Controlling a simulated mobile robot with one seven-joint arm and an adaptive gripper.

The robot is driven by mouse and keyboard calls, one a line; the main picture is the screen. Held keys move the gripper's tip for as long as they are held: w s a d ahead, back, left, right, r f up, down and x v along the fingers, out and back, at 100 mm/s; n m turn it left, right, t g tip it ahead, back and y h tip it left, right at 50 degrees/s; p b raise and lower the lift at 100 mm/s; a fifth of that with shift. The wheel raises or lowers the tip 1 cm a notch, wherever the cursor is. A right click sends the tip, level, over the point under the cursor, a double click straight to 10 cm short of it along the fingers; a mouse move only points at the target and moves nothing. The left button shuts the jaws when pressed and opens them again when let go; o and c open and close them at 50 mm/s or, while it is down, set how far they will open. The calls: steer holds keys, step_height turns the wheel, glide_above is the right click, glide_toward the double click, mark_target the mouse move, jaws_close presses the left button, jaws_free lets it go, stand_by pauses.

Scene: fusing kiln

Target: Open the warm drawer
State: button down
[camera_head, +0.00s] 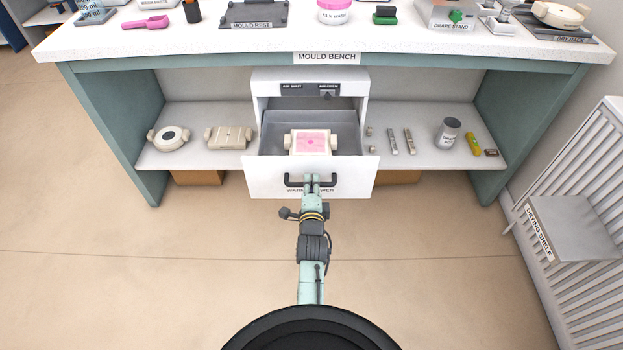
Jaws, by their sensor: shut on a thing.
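The warm drawer (262,180) is a white-fronted drawer under the mould bench, pulled out so that its grey inside shows. Its label is partly covered by my arm. The dark bar handle (329,181) runs across the front. My gripper (312,180) is at the middle of the handle and shut on it; the fingers are small in this view. Inside the drawer lies a cream block with a pink top (310,143).
The white cabinet (262,84) around the drawer has an air switch panel. Shelves beside it hold round moulds (169,138), bars and a grey jar (447,134). A drying shelf (575,235) stands at right. The floor before the bench is clear.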

steer(key=shift+s, duration=0.7)
steer(key=c, duration=1.6)
jaws_free()
